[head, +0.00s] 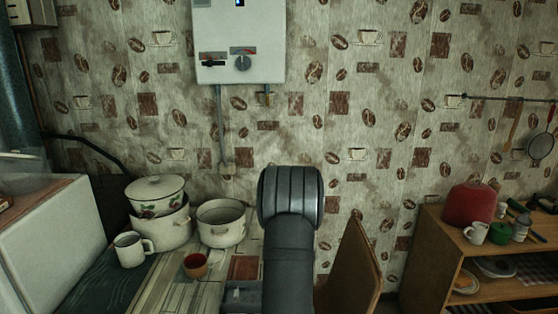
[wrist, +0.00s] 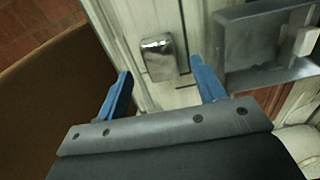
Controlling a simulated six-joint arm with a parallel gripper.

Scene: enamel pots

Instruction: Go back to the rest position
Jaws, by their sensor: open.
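My gripper (wrist: 160,66) shows in the wrist view with its two blue fingers spread apart. Nothing is held between them. A small shiny metal object (wrist: 160,44) lies beyond the fingertips on the pale wooden table (wrist: 190,22). It appears apart from both fingers. In the head view my dark arm rises at the bottom middle, and my gripper cannot be made out there.
A grey metal tray (wrist: 235,80) lies right of the fingers. A brown chair (head: 352,268) stands beside the table. A pot (head: 221,222), a lidded pot (head: 156,194), a white mug (head: 131,249) and a reddish-brown cup (head: 196,266) stand left of my arm.

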